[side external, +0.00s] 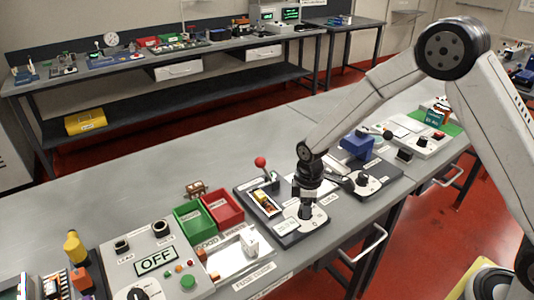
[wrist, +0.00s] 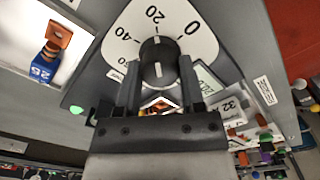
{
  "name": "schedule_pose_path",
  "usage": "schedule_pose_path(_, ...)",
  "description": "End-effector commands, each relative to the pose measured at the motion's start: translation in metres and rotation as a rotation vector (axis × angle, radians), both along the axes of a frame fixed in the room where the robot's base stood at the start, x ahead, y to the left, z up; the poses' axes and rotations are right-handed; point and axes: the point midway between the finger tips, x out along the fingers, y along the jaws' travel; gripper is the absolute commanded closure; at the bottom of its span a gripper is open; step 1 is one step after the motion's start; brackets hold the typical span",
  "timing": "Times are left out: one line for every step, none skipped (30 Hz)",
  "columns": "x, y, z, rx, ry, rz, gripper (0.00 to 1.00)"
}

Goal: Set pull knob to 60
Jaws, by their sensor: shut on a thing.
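A black knob (wrist: 157,58) stands on a white dial plate (wrist: 185,12) marked 0, 20 and 40 in the wrist view. The white line on the knob points up, close to the 20 mark. My gripper (wrist: 158,82) is shut on the knob, one finger on each side. In the side external view my gripper (side external: 306,210) points down onto the white dial plate (side external: 318,217) of a dark grey panel, and hides most of the knob.
Another dial (side external: 364,183) sits to the right. Green (side external: 194,222) and red (side external: 222,207) bins and an OFF panel (side external: 156,262) are to the left.

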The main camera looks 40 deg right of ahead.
Motion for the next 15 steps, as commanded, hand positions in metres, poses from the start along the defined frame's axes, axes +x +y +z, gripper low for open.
schedule_pose_path(0.0000, -0.0002, 0.0003, -0.001, 0.001, 0.031, 0.97)
schedule_pose_path(0.0000, -0.0002, 0.0003, -0.001, 0.001, 0.049, 0.97)
schedule_pose_path(0.0000, -0.0002, 0.0003, -0.001, 0.001, 0.068, 0.97)
schedule_pose_path(0.0000, -0.0002, 0.0003, -0.001, 0.001, 0.079, 0.97)
schedule_pose_path(0.0000, -0.0002, 0.0003, -0.001, 0.001, 0.087, 0.97)
schedule_pose_path(0.0000, -0.0002, 0.0003, -0.001, 0.001, 0.095, 0.97)
schedule_pose_path(0.0000, -0.0002, 0.0003, -0.001, 0.001, 0.099, 0.97)
schedule_pose_path(0.0000, -0.0002, 0.0003, -0.001, 0.001, 0.101, 0.97)
schedule_pose_path(-0.0001, -0.0003, 0.0003, -0.001, 0.001, 0.101, 0.97)
schedule_pose_path(-0.0001, -0.0003, 0.0003, -0.001, 0.001, 0.100, 0.97)
schedule_pose_path(-0.0001, -0.0003, 0.0003, -0.001, 0.001, 0.100, 0.97)
schedule_pose_path(-0.0001, -0.0003, 0.0003, -0.001, 0.001, 0.100, 0.97)
schedule_pose_path(0.0000, -0.0004, 0.0003, -0.001, 0.001, 0.099, 0.97)
schedule_pose_path(0.0000, -0.0004, 0.0003, -0.001, 0.001, 0.099, 0.97)
schedule_pose_path(0.0000, -0.0004, 0.0003, -0.001, 0.001, 0.101, 0.97)
